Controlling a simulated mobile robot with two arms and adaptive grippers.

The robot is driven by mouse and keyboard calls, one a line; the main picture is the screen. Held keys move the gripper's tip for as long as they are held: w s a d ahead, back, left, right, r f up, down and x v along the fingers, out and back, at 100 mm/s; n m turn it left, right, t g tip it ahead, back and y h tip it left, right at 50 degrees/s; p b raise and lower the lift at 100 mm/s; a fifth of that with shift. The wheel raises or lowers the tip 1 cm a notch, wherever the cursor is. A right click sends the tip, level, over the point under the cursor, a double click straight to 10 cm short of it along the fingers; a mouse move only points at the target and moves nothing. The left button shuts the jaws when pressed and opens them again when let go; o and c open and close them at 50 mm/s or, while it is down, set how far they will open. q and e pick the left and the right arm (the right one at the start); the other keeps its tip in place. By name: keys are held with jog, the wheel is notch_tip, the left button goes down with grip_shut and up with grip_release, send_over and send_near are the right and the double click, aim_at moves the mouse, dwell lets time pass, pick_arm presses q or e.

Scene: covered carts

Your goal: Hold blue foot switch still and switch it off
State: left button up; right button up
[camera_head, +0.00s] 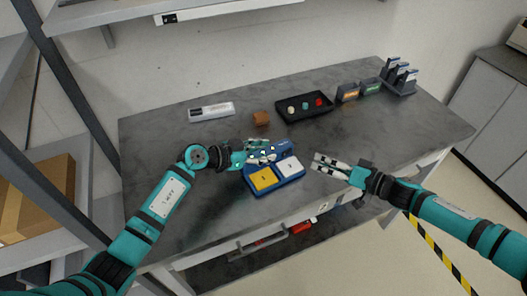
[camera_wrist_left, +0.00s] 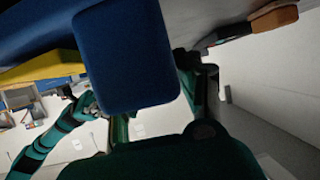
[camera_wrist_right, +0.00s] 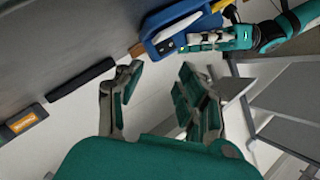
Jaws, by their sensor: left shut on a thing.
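The blue foot switch (camera_head: 287,154) lies on the grey tabletop, with a yellow pedal (camera_head: 263,179) on the left and a white pedal (camera_head: 289,167) on the right. My left gripper (camera_head: 264,152) is shut on the switch's back part. In the left wrist view a blue part of the switch (camera_wrist_left: 125,60) fills the space between the fingers. My right gripper (camera_head: 328,164) is open and empty, to the right of the switch and apart from it. The right wrist view shows its spread fingers (camera_wrist_right: 155,95) and the switch's blue edge (camera_wrist_right: 153,22) beyond.
Behind the switch are a brown block (camera_head: 261,118), a white-and-grey device (camera_head: 211,111) and a black tray (camera_head: 304,117) with several small pieces. Orange (camera_head: 347,93) and green (camera_head: 371,87) labelled boxes and a rack (camera_head: 400,82) stand further right. The tabletop right of my right gripper is clear.

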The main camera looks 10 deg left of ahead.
pick_arm(q)
grip_shut()
pick_arm(e)
jog(key=shift+c, duration=1.1)
jog(key=shift+w+a+r+m, duration=0.1)
jog(key=shift+w+r+m, duration=0.1)
jog(key=shift+r+m, duration=0.1)
jog(key=shift+c, duration=1.2)
jog(key=w+r+m+t+h, duration=0.1)
jog(key=m, duration=0.1)
jog(key=w+r+m+t+h, duration=0.1)
jog(key=m, duration=0.1)
jog(key=w+r+m+t+h, duration=0.1)
jog(key=r+m+t, duration=0.1)
jog(key=shift+w+a+r+h, duration=0.1)
jog(key=shift+w+a+h, duration=0.2)
jog(key=shift+h, duration=0.1)
grip_shut()
jog(key=s+r+m+g+h, duration=0.1)
jog(key=s+m+g+h, duration=0.2)
jog(key=s, duration=0.6)
jog(key=m+g, duration=0.2)
jog(key=shift+s+d+r+m, duration=0.2)
jog(key=shift+d+m, duration=0.05)
jog(key=shift+m, duration=0.05)
